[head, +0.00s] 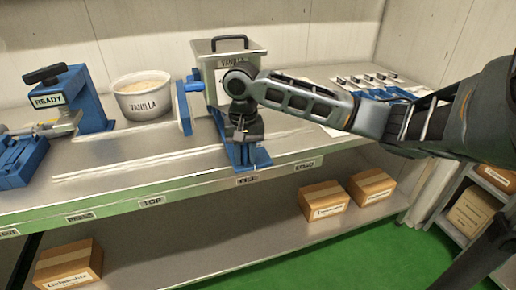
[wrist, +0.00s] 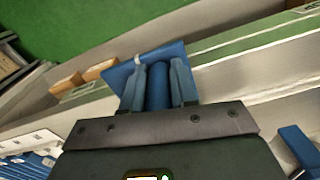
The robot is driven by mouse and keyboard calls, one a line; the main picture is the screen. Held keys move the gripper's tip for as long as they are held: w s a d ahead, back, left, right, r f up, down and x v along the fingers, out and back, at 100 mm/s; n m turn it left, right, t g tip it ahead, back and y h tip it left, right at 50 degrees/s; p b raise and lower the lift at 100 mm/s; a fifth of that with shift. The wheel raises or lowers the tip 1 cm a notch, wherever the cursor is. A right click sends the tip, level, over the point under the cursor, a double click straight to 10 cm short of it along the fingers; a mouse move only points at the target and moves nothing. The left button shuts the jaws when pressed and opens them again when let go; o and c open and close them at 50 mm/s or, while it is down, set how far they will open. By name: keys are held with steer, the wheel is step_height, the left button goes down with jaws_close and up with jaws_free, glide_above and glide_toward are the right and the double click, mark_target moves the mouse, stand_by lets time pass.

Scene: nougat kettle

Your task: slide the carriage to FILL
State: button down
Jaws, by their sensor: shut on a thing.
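The blue carriage (head: 240,152) sits on the pale rails of the bench, above a front-edge label (head: 247,180) that seems to read FILL. My gripper (head: 240,132) is over it, fingers pointing down. In the wrist view, my gripper (wrist: 158,85) is shut around an upright blue cylindrical handle (wrist: 157,90), with a blue plate (wrist: 120,74) of the carriage beyond. My gripper and arm hide much of the carriage in the head view. A metal hopper marked VANILLA (head: 236,48) stands just behind the gripper.
A white VANILLA tub (head: 142,98) stands left of the hopper, by a blue READY stand (head: 72,100). A TOP label (head: 151,201) is on the front edge left of the carriage. The rails there look clear. Small blue parts (head: 378,92) lie at right. Boxes (head: 322,200) sit below.

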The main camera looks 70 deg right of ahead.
steer(key=shift+w+a, duration=0.25)
steer(key=c, duration=0.9)
jaws_free()
step_height(320, 180, up, 8)
steer(key=shift+f, duration=0.1)
stand_by(0.3)
